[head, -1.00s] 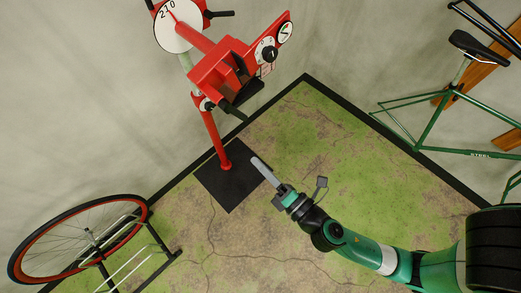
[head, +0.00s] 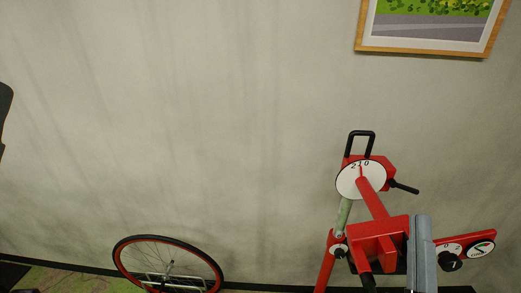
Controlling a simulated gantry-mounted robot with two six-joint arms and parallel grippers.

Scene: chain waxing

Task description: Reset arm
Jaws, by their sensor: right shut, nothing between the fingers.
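My right gripper (head: 422,222) rises from the bottom edge at the lower right of the head view, as a long grey upright shape. Its fingers are shut together with nothing between them. It overlaps the red stand machine (head: 376,236) in the picture, in front of its right part; I cannot tell the gap in depth. The rest of my right arm is below the frame. My left gripper does not show.
The machine carries a white dial (head: 352,183), a black handle loop (head: 361,134) and a knob panel (head: 478,240). A red-rimmed wheel (head: 119,262) stands at the lower left. A framed picture (head: 430,48) hangs upper right. A dark shape (head: 4,112) is cut off at the left edge.

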